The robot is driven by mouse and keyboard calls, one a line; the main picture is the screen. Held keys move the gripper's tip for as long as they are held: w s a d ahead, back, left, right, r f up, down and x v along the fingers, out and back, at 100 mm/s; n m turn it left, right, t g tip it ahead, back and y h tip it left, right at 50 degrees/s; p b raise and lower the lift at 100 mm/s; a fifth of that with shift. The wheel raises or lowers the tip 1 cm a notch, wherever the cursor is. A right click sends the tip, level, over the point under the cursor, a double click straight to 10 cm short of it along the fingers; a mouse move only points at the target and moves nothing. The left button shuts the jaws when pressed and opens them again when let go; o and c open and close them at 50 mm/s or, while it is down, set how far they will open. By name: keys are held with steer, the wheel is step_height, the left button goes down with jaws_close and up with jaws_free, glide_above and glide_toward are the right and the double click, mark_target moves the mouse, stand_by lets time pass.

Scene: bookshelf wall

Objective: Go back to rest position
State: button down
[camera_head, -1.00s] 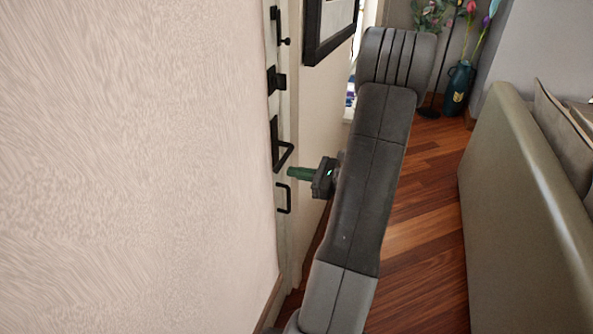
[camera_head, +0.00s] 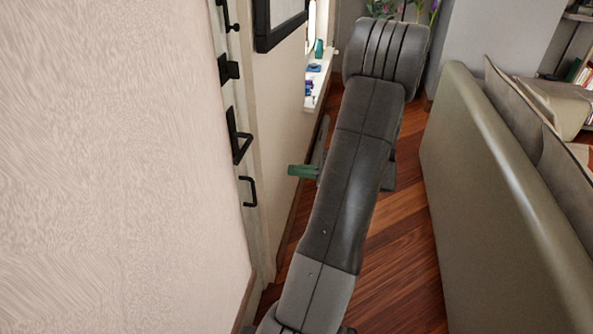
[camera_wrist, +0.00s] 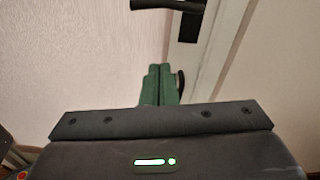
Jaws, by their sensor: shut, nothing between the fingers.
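My gripper (camera_head: 291,171) shows in the head view as green fingers sticking out to the left from behind my dark grey arm. In the wrist view its two green fingers (camera_wrist: 159,70) lie side by side, shut with nothing between them. They point toward the white door frame and wall, apart from the black door handle (camera_head: 239,136). That handle side also shows at the top of the wrist view as a black lever (camera_wrist: 168,5). My arm hides much of the middle of the head view.
A second black handle (camera_head: 248,191) sits lower on the door. A beige wall (camera_head: 110,170) fills the left. An olive sofa back (camera_head: 500,190) stands at the right. A picture frame (camera_head: 278,20) hangs beyond the door.

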steer(key=shift+a, duration=0.1)
steer(key=r+p+x, duration=0.1)
steer(key=x, duration=0.9)
steer(key=w+d+f+n+b, duration=0.1)
steer(key=w+f+n+b, duration=0.3)
steer(key=n+b, duration=0.2)
steer(key=shift+w+d+n+t+b, duration=0.25)
steer(key=shift+w+n+t+b, duration=0.1)
steer(key=shift+b, duration=0.4)
steer(key=shift+f, duration=0.1)
